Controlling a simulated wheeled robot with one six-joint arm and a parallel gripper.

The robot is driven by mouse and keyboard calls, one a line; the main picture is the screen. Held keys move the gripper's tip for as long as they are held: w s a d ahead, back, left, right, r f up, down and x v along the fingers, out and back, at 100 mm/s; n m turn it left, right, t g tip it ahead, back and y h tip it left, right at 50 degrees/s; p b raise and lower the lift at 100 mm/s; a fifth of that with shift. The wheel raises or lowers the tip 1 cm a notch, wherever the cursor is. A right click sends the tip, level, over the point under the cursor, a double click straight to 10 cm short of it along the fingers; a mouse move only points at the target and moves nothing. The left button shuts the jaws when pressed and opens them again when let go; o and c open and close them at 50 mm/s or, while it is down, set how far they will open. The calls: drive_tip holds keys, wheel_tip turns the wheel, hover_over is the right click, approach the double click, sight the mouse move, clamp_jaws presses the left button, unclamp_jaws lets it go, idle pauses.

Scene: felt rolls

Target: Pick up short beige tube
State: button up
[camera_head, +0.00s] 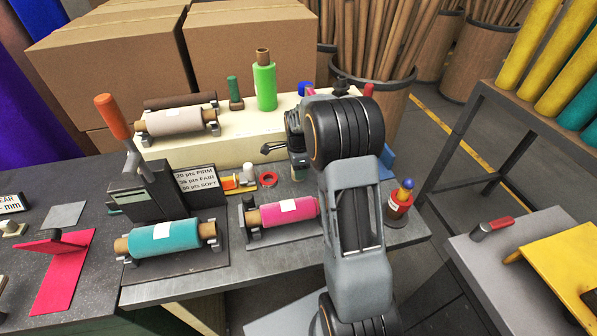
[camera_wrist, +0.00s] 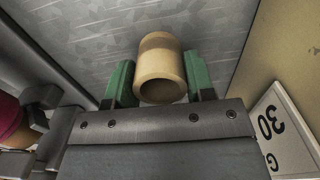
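In the wrist view the short beige tube (camera_wrist: 160,62) sits between the two green fingers of my gripper (camera_wrist: 160,80). Its open end faces the camera, and the fingers lie against its left and right sides. The gripper looks shut on it. In the head view my gripper (camera_head: 297,165) points down behind the pink roll, beside the front of the cream box. The tube cannot be made out there. I cannot tell whether its far end touches the grey surface.
A pink roll (camera_head: 283,213) and a teal roll (camera_head: 165,238) lie on stands in front. The cream box (camera_head: 240,137) stands behind, with a green roll (camera_head: 264,86) upright on it. A red ring (camera_head: 268,179) lies left of my gripper. A numbered card (camera_wrist: 275,125) is close at right.

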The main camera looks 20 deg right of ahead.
drive_tip(key=c, duration=0.6)
drive_tip(key=shift+o, duration=0.2)
drive_tip(key=shift+r, duration=0.1)
drive_tip(key=shift+r, duration=0.15)
drive_tip(key=shift+r+p, duration=0.7)
drive_tip(key=shift+r, duration=0.05)
drive_tip(key=shift+r, duration=0.2)
drive_tip(key=shift+r+p, duration=1.8)
drive_tip(key=shift+r, duration=0.55)
